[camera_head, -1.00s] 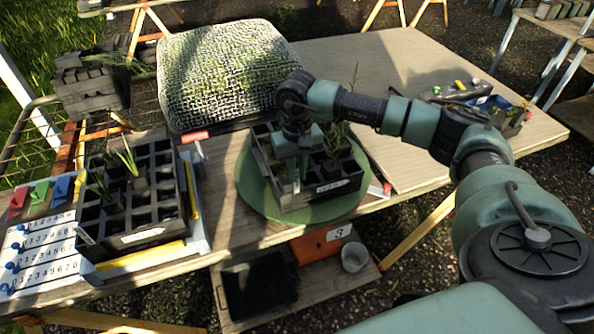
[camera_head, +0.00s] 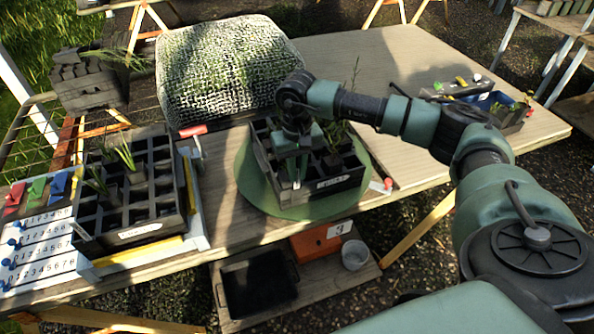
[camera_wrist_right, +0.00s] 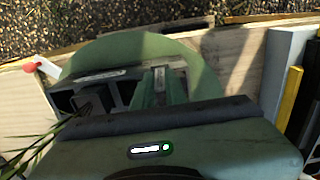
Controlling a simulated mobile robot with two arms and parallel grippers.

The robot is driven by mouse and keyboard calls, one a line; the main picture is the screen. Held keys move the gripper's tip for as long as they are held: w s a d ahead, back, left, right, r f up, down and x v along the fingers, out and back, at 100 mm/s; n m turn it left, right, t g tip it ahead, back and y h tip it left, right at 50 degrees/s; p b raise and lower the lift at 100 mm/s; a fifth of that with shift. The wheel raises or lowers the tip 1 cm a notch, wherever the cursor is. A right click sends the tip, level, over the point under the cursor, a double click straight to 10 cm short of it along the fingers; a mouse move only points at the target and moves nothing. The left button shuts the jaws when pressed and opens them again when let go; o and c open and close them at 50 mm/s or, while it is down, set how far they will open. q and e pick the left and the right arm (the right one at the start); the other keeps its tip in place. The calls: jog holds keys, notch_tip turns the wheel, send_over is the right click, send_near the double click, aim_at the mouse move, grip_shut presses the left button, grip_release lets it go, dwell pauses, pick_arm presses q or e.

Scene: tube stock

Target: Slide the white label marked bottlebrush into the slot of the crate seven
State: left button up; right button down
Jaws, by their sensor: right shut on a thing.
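A dark compartmented crate (camera_head: 330,187) stands on a round green turntable (camera_head: 246,184). It holds several pots with seedlings, and a white label (camera_head: 333,182) sits on its front wall; its words are too small to read. My right gripper (camera_head: 294,172) points down at the crate's front left part. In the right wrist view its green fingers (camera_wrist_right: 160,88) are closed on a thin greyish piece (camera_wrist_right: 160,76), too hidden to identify. A second dark crate (camera_head: 92,240) stands at the left with a white label (camera_head: 140,229) on its front. My left gripper is out of view.
A number board (camera_head: 40,241) with coloured clips lies at the far left. A mesh-covered block (camera_head: 222,65) stands behind the turntable. Trays (camera_head: 508,120) sit at the table's right end. The table (camera_head: 400,62) is clear at the back. A shelf below holds an orange box (camera_head: 318,243) and a cup (camera_head: 354,256).

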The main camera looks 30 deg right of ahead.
jog(key=shift+f, duration=0.15)
jog(key=c, duration=1.4)
grip_release()
jog(key=shift+o, duration=0.2)
notch_tip(320, 180, up, 8)
jog(key=b, duration=0.2)
